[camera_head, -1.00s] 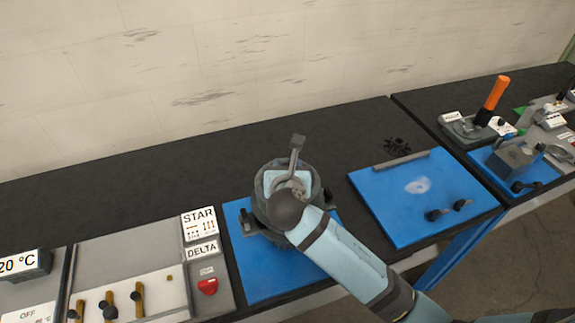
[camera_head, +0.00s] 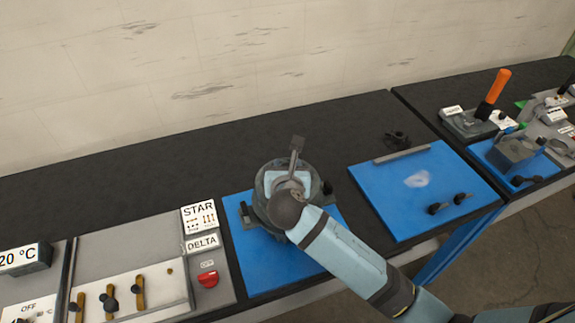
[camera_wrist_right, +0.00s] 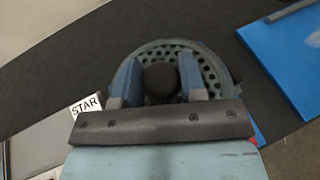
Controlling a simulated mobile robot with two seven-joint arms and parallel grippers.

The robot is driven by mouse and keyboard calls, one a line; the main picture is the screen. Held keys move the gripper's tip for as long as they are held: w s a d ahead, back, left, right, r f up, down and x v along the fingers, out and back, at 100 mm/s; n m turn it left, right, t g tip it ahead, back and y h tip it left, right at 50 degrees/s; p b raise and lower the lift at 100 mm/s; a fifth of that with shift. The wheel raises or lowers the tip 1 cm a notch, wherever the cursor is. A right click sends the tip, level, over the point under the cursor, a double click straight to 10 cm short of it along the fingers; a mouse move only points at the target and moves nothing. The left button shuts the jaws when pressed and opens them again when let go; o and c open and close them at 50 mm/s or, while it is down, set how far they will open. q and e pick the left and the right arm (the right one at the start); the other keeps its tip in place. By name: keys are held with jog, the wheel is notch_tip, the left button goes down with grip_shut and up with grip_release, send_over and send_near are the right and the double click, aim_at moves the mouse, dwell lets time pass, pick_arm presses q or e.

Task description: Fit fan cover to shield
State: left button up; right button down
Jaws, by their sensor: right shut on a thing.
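The fan cover (camera_wrist_right: 212,73) is a round grey cap with a perforated face and a dark knob (camera_wrist_right: 160,82) in its middle. In the right wrist view the two blue fingers of my right gripper (camera_wrist_right: 159,80) are shut on this knob. In the head view the right gripper (camera_head: 288,180) is over the round grey body (camera_head: 262,190) above the left blue mat, and my arm hides much of it. I cannot tell the shield apart under the cover, or whether the two touch. My left gripper is not in view.
The left blue mat (camera_head: 255,265) lies below the grey body. A second blue mat (camera_head: 390,210) with two small dark knobs is to the right, with a black part (camera_head: 397,138) behind it. A STAR/DELTA panel (camera_head: 203,230) stands left. The black bench behind is mostly clear.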

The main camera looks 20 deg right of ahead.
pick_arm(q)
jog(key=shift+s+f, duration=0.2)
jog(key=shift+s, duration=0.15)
pick_arm(e)
jog(key=shift+f, duration=0.55)
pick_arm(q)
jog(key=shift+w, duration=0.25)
pick_arm(e)
jog(key=shift+f, duration=0.2)
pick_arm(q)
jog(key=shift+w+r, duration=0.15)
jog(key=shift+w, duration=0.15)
pick_arm(e)
jog(key=shift+f, duration=0.35)
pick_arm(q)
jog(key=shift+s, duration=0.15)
pick_arm(e)
jog(key=shift+f, duration=0.35)
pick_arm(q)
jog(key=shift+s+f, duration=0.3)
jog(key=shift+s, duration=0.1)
pick_arm(e)
jog(key=c, duration=0.6)
grip_release()
jog(key=shift+f, duration=0.15)
jog(key=shift+s, duration=0.1)
